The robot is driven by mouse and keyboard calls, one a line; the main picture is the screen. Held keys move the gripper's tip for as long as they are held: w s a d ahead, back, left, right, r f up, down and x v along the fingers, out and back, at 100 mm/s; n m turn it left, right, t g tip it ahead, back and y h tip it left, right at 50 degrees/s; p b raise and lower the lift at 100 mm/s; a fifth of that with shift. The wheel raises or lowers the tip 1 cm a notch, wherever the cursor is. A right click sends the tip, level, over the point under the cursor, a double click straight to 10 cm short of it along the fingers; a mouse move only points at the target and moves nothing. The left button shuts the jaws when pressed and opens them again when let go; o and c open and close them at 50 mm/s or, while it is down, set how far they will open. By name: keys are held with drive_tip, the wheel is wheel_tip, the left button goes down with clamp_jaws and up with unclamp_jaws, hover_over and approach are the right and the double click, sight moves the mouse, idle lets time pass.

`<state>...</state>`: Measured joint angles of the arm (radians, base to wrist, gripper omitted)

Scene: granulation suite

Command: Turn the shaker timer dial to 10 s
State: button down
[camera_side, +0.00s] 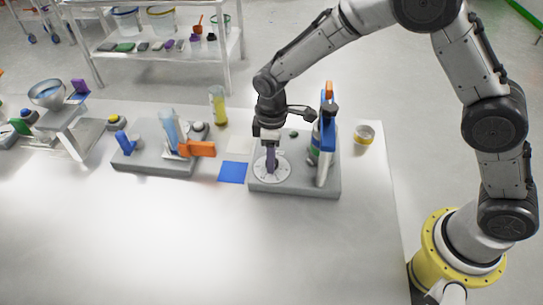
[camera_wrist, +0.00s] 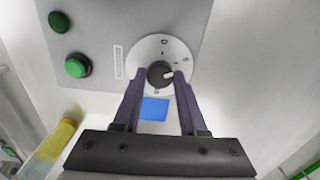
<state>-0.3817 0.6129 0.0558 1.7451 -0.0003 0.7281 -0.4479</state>
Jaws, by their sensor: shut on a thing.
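The timer dial is a dark round knob (camera_wrist: 160,73) with a white pointer mark, set in a white marked disc (camera_wrist: 146,50). In the wrist view the pointer aims right and slightly up; the numbers around it are too small to read surely. The disc also shows in the side view (camera_side: 263,175) on the front left of the grey shaker base (camera_side: 310,188). My gripper (camera_wrist: 160,76) is shut on the knob, one finger on each side. In the side view my gripper (camera_side: 270,168) points down onto the disc and hides the knob.
A blue and white upright piece (camera_side: 325,150) with an orange top stands on the base, close right of my gripper. A green button (camera_wrist: 76,67) is on the base. A blue square (camera_side: 232,172) lies left of it. A yellow bottle (camera_side: 218,105) stands behind. The front table is clear.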

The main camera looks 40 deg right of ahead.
drive_tip(key=shift+m, duration=0.3)
drive_tip(key=m, duration=0.5)
drive_tip(key=shift+m, duration=0.3)
drive_tip(key=m, duration=0.5)
drive_tip(key=shift+r, duration=0.1)
drive_tip(key=shift+m, duration=0.4)
drive_tip(key=shift+w, duration=0.1)
drive_tip(key=shift+c, duration=2.2)
unclamp_jaws()
